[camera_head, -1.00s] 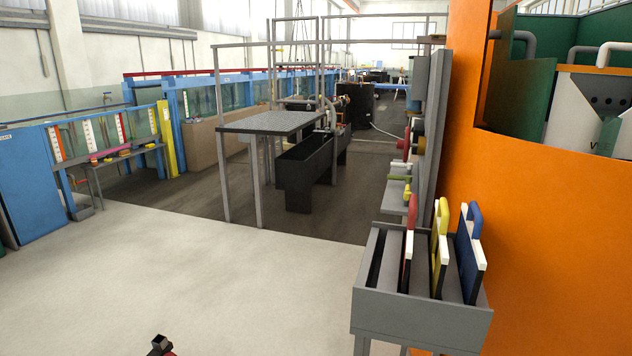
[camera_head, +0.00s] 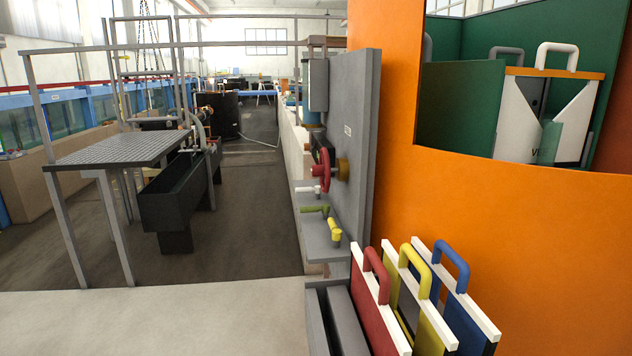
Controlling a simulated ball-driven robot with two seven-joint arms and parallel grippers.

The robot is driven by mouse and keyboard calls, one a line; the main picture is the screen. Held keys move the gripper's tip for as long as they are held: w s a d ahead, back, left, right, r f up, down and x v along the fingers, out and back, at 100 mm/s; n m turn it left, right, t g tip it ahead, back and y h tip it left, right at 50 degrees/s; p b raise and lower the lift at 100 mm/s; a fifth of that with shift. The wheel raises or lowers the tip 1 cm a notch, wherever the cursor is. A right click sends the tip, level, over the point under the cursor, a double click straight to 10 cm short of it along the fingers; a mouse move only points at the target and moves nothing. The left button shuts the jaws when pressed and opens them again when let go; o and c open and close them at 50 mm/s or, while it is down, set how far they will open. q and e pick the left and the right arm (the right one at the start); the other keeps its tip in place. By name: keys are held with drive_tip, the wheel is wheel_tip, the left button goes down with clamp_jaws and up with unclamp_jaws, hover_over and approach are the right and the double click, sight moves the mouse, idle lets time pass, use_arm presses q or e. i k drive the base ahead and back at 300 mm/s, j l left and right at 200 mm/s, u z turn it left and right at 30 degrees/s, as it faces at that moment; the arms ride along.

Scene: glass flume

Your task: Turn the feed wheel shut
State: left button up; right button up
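A red wheel (camera_head: 322,170) stands upright on the grey panel (camera_head: 354,150) at the centre right, seen nearly edge-on. A yellow-brown disc (camera_head: 342,169) sits behind it on the panel. I cannot tell from its look how far the wheel is turned. No gripper shows in the head view, and nothing touches the wheel.
Below the wheel, a grey shelf (camera_head: 322,240) carries white, green and yellow handles. A rack (camera_head: 318,325) of red, yellow and blue handled plates stands in front at lower right. An orange wall (camera_head: 530,220) closes the right. Pale floor (camera_head: 150,322) is clear at lower left.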

sight(323, 170)
drive_tip(key=i+j+z, duration=0.3)
drive_tip(key=j+z, duration=0.15)
drive_tip(key=i+j+z, duration=0.1)
drive_tip(key=z, duration=0.3)
drive_tip(key=i+j+z, duration=0.1)
drive_tip(key=j+z, duration=0.4)
drive_tip(key=z, duration=0.25)
